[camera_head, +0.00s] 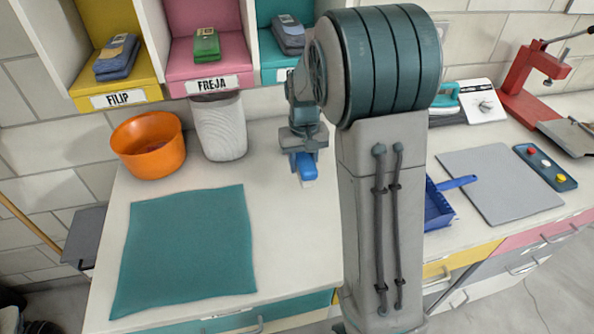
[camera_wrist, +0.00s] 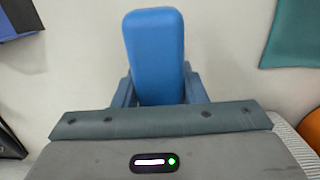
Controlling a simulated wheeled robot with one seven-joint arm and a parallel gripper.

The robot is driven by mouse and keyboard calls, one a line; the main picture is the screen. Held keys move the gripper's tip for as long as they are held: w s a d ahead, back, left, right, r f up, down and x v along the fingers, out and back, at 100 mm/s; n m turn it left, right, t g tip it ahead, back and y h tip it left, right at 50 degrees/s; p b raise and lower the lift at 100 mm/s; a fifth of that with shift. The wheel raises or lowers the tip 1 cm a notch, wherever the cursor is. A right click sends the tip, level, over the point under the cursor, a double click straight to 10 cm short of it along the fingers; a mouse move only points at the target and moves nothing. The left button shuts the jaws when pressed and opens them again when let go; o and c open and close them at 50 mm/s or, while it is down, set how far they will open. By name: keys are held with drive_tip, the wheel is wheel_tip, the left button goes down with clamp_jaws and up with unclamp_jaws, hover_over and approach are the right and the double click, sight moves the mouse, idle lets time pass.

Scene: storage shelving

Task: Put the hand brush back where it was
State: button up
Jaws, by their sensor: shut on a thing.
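The blue hand brush (camera_head: 306,167) is between the jaws of my gripper (camera_head: 303,158), over the white counter to the right of the teal mat. In the wrist view the brush's blue body (camera_wrist: 154,45) points away from me, with a grey-blue finger on each side of my gripper (camera_wrist: 158,92). The head view shows a pale strip at its lower end. I cannot tell whether it touches the counter. A blue dustpan (camera_head: 436,208) with a blue handle lies to the right, partly hidden behind my arm.
The teal mat (camera_head: 188,252) lies on the counter (camera_head: 285,235). An orange bowl (camera_head: 148,146) and a white bin (camera_head: 220,128) stand behind it. Labelled cubbies hang above. A grey board (camera_head: 498,185), a button box (camera_head: 546,167) and a red press (camera_head: 530,80) are at right. The counter around the brush is clear.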

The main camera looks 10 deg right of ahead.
sight(297, 184)
drive_tip(key=shift+w+a+f, duration=0.45)
drive_tip(key=shift+a, duration=0.2)
drive_tip(key=shift+f+p, duration=0.3)
drive_tip(key=shift+f, duration=1.7)
drive_tip(key=shift+f, duration=0.15)
drive_tip(key=o, duration=1)
drive_tip(key=shift+o, duration=0.2)
